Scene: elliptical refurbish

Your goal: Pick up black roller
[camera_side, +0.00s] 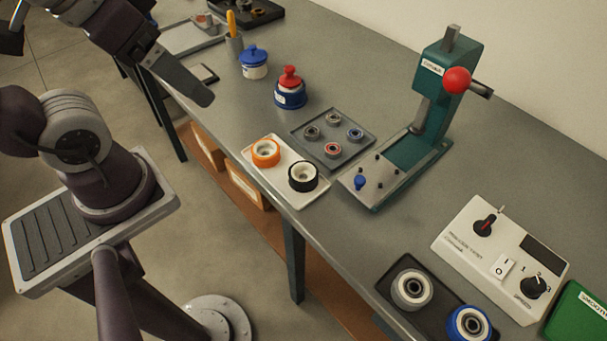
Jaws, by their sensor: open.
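The black roller (303,176) has a black ribbed rim and a pale hub. It lies flat at the right end of a small white tray (293,199), near the table's front edge. An orange roller (265,152) lies beside it on the same tray, a little apart. My gripper (197,93) is at the upper left, raised and well away from the black roller. Its jaws are open, though they overlap in this view and the gap does not show. I see nothing held in it.
A grey bearing tray (334,157) lies just behind the white tray. A green press (432,105) with a red-knobbed lever stands to the right. Red-topped (289,90) and blue-lidded (254,63) containers stand behind. A control box (500,258) and dark roller tray (437,316) are at lower right.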

